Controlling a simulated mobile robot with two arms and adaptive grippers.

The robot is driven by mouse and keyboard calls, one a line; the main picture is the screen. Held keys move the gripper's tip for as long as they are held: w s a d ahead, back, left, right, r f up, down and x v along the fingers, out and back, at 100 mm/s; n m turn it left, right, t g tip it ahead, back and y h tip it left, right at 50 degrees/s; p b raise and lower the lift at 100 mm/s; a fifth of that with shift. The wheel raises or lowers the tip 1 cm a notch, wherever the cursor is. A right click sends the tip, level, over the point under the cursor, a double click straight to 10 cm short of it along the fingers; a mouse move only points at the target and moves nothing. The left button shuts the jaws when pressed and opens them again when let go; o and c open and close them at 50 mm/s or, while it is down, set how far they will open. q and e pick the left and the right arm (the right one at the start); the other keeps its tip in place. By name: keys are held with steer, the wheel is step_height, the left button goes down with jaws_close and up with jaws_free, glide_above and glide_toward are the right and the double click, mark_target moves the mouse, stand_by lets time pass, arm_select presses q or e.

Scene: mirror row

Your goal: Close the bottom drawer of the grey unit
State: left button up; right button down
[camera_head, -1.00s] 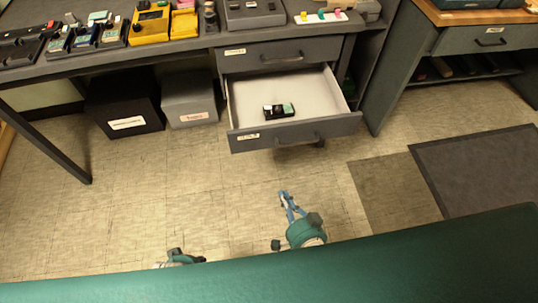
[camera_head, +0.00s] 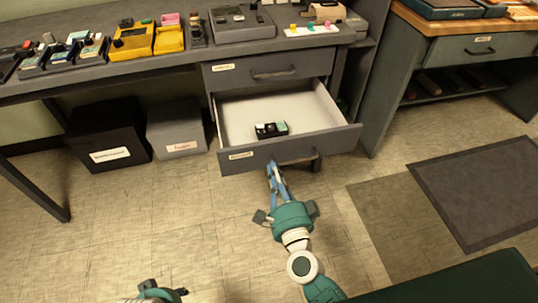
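The grey unit (camera_head: 338,88) stands under the right end of the long desk. Its bottom drawer (camera_head: 237,113) is pulled well out, with a pale interior and a small black device with a light green part (camera_head: 271,130) inside. The drawer's grey front (camera_head: 240,159) has a label and a handle.
The unit's upper drawer (camera_head: 268,70) is shut. A black box (camera_head: 107,135) and a grey box (camera_head: 175,129) stand on the floor to the left. Devices and a yellow case (camera_head: 133,44) lie on the desk. Another workbench (camera_head: 440,60) and a dark mat (camera_head: 480,185) are at the right.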

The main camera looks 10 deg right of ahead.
mark_target(267, 147)
steer(key=w, duration=0.6)
steer(key=shift+a, duration=0.1)
arm_select(q)
steer(key=shift+w+r, duration=0.15)
steer(key=shift+r, duration=0.5)
arm_select(e)
steer(key=shift+w, duration=0.15)
